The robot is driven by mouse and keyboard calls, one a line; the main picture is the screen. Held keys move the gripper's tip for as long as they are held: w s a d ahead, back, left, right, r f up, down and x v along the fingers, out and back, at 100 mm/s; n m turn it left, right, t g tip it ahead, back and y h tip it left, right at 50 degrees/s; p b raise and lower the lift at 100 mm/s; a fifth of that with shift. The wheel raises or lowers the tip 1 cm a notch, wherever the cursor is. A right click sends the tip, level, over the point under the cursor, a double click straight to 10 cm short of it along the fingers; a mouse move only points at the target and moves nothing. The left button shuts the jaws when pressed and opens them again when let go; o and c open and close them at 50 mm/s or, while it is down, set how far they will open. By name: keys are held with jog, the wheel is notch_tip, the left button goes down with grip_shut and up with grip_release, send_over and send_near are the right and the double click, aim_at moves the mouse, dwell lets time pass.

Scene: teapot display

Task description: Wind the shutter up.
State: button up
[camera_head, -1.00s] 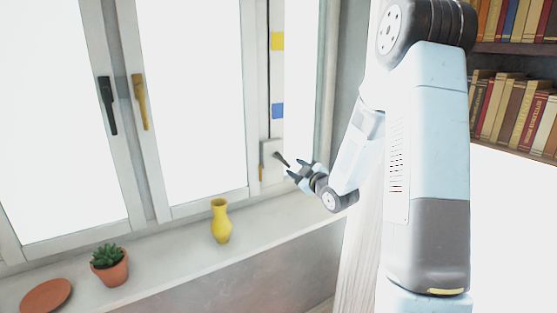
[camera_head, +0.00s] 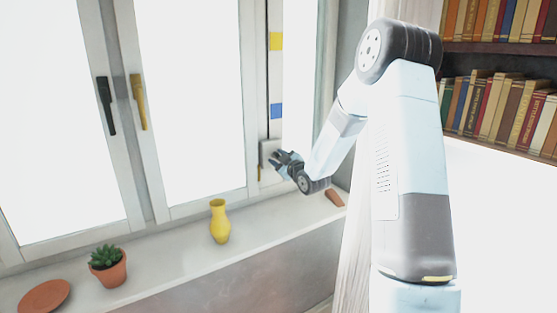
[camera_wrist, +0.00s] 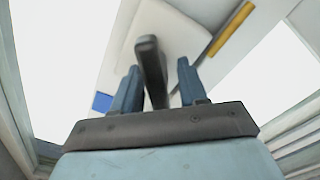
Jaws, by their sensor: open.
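The shutter winder is a pale box (camera_head: 266,150) on the window frame at the right, above the sill. Its dark crank handle (camera_wrist: 151,70) sticks out from the pale box (camera_wrist: 175,30) in the wrist view. My gripper (camera_head: 277,157) is at the box in the head view and hides most of the handle there. In the wrist view my gripper (camera_wrist: 158,88) is open, with one blue finger on each side of the handle. Gaps show between the handle and both fingers, the wider one on the right. The shutter itself I cannot make out.
A yellow vase (camera_head: 220,221), a potted succulent (camera_head: 108,265) and a terracotta dish (camera_head: 45,297) stand on the sill (camera_head: 170,262). A small reddish-brown piece (camera_head: 334,198) lies near its right end. Blue (camera_head: 277,111) and yellow (camera_head: 276,41) marks sit above the winder.

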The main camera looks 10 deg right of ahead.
grip_shut()
dwell(0.5)
